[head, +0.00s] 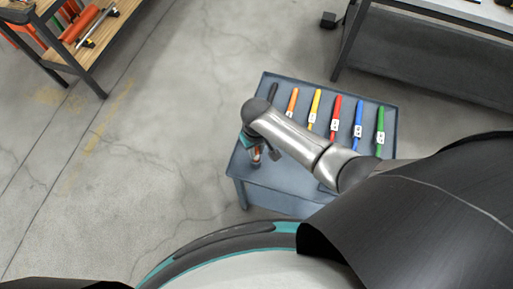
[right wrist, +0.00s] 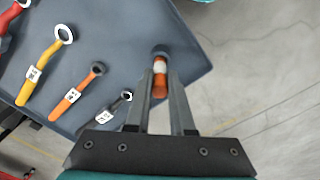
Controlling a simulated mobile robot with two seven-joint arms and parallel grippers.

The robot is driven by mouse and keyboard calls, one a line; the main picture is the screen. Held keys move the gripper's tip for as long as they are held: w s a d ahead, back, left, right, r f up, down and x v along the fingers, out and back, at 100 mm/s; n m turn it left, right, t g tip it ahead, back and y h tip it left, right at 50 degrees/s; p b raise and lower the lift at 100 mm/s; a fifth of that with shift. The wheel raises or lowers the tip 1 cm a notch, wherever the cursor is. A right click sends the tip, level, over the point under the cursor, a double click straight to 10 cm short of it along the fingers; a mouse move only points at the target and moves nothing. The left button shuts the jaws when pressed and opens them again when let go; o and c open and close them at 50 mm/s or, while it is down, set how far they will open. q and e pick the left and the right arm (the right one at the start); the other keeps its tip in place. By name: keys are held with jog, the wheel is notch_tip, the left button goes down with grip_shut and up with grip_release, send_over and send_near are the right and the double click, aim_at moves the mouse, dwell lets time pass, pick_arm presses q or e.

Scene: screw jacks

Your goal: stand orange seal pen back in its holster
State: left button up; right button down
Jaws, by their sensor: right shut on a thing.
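My right gripper (head: 258,156) is over the near left corner of a blue-grey table (head: 282,181). In the right wrist view its two fingers (right wrist: 164,75) are shut on the orange seal pen (right wrist: 159,86), which has a white band. A dark round ring (right wrist: 160,50) shows at the pen's far end, close to the table's edge; I cannot tell whether it is the holster or part of the pen. How far the pen is above the table is unclear. In the head view my arm and hand mostly hide the pen. My left gripper is not in view.
A row of tagged, ring-ended tools lies on the table: dark (head: 272,92), orange (head: 292,102), yellow (head: 315,106), red (head: 335,113), blue (head: 358,121) and green (head: 380,127). A wooden-topped bench (head: 110,35) stands far left. Open floor lies left of the table.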

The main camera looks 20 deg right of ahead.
jog(key=shift+f, duration=0.4)
jog(key=c, duration=0.7)
grip_release()
notch_tip(320, 180, up, 15)
jog(key=p, duration=0.3)
jog(key=shift+r, duration=0.15)
